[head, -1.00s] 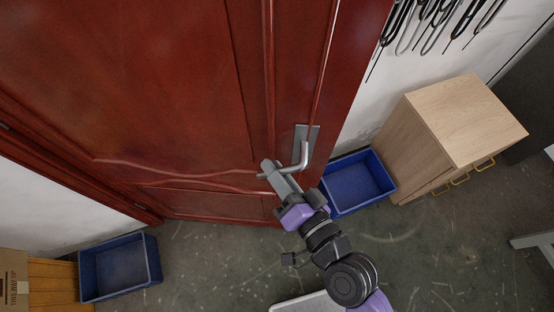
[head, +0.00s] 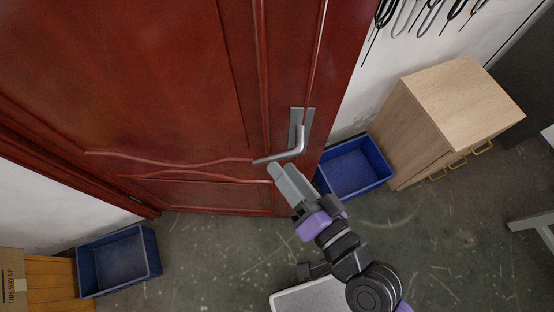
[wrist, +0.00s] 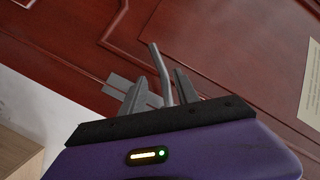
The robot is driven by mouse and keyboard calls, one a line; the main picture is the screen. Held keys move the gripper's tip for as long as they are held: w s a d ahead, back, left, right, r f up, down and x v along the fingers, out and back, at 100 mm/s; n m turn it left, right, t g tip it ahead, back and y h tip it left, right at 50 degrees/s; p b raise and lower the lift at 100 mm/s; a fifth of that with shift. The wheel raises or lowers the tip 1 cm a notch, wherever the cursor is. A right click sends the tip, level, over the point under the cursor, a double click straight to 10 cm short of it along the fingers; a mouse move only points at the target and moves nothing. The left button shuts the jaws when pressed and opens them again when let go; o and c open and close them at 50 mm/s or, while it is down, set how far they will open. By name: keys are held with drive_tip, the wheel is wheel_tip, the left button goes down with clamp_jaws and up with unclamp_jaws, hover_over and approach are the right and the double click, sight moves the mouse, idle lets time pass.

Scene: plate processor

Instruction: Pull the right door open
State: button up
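The red panelled door (head: 170,80) fills the left and middle of the head view and also the back of the wrist view (wrist: 230,45). Its grey lever handle (head: 285,155) sits near its right edge on a metal plate, the lever pointing left. My gripper (head: 282,168) is just below and in front of the lever, apart from it as far as the head view shows. In the wrist view the gripper (wrist: 158,82) has its two fingers spread, with the handle (wrist: 154,58) appearing between and beyond them. Nothing is held.
A blue bin (head: 355,170) stands on the floor right of the door, beside a wooden cabinet (head: 455,110). Another blue bin (head: 118,262) and a cardboard box (head: 12,275) are at the lower left. Tools hang on the right wall. The floor before the door is mostly clear.

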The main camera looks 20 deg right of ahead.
drive_tip(key=shift+b+v, duration=0.3)
drive_tip(key=shift+v, duration=1.05)
drive_tip(key=shift+c, duration=0.3)
